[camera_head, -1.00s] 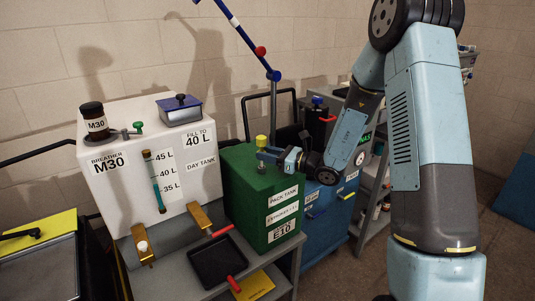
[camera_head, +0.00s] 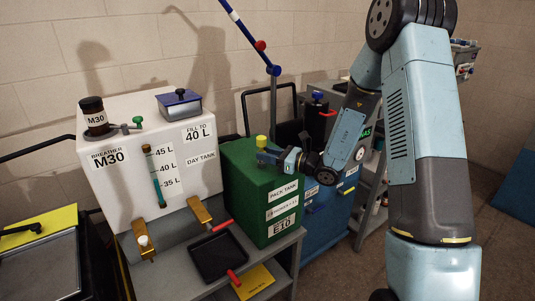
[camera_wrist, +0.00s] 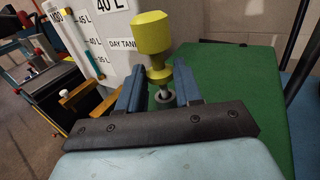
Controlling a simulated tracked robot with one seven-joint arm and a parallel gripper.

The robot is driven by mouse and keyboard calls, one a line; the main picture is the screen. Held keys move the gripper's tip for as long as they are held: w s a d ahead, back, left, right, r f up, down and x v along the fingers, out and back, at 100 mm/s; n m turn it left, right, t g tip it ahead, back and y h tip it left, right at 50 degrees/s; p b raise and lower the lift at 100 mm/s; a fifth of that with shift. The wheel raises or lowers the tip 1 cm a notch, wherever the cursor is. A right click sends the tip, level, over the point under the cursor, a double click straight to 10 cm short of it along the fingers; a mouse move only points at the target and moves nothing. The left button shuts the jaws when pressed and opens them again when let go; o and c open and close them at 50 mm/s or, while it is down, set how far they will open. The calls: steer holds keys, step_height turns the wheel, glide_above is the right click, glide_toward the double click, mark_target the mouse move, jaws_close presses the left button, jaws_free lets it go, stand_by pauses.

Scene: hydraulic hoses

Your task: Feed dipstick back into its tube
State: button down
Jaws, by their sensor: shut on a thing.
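The dipstick has a yellow knob (camera_head: 261,141), which also shows in the wrist view (camera_wrist: 152,34), with a yellow collar and a short bright shaft below it. The shaft points down at the small ringed tube mouth (camera_wrist: 164,96) in the top of the green tank (camera_head: 240,190). My gripper (camera_head: 267,157) is just above the tank's top. Its blue fingers in the wrist view (camera_wrist: 159,85) stand either side of the shaft, shut on the dipstick. The dipstick looks close to upright. I cannot tell how far its lower end is inside the tube.
A white day tank (camera_head: 150,150) with a sight gauge stands left of the green tank. A black tray (camera_head: 216,257) with red handles lies in front. A blue and white pole (camera_head: 250,40) rises behind. A blue unit (camera_head: 325,215) stands right of the green tank.

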steer(key=shift+f, duration=0.45)
steer(key=c, duration=0.7)
jaws_free()
steer(key=v, duration=1.3)
steer(key=shift+s+d+f, duration=0.1)
steer(key=shift+s+d, duration=0.05)
steer(key=shift+d, duration=0.2)
